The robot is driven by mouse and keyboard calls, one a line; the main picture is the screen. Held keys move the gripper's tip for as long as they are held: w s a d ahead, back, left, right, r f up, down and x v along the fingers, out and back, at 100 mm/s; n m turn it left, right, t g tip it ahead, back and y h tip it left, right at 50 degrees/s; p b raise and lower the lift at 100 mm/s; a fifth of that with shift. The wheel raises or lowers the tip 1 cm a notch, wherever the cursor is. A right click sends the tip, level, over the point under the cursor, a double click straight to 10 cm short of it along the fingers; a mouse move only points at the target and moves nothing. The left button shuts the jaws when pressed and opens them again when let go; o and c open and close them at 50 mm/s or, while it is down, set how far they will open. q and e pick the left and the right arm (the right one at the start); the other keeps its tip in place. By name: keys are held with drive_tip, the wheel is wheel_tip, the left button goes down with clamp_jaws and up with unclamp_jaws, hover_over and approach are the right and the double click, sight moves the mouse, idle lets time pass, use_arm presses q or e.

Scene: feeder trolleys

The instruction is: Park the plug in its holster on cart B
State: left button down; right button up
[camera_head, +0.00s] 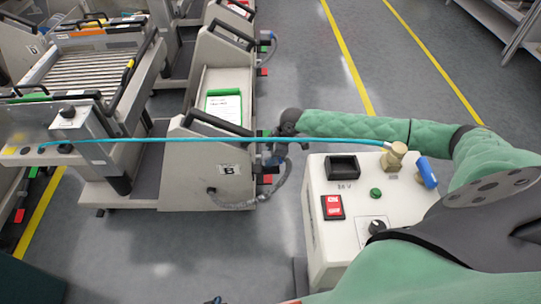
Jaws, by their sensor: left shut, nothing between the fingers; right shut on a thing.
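Cart B (180,170), a pale grey trolley with a "B" label (229,169), stands left of centre. A grey corrugated cable (235,204) loops from its side up toward my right gripper (277,143). The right gripper is shut at the cart's right end; the plug it holds is mostly hidden by the dark gripper. A small blue part (268,158), perhaps the holster, shows beside the gripper on the cart's end; I cannot tell whether the plug touches it. Only a small dark tip of my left gripper (214,300) shows at the bottom edge, shut and empty.
A teal hose (210,140) stretches across cart B to a brass fitting (393,156) on a white console (340,240) with a red switch (333,207). Grey floor is open to the right of the carts.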

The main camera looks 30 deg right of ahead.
drive_tip(key=shift+f, duration=0.45)
idle(0.3)
drive_tip(key=o, duration=1.4)
drive_tip(key=shift+v, duration=3.95)
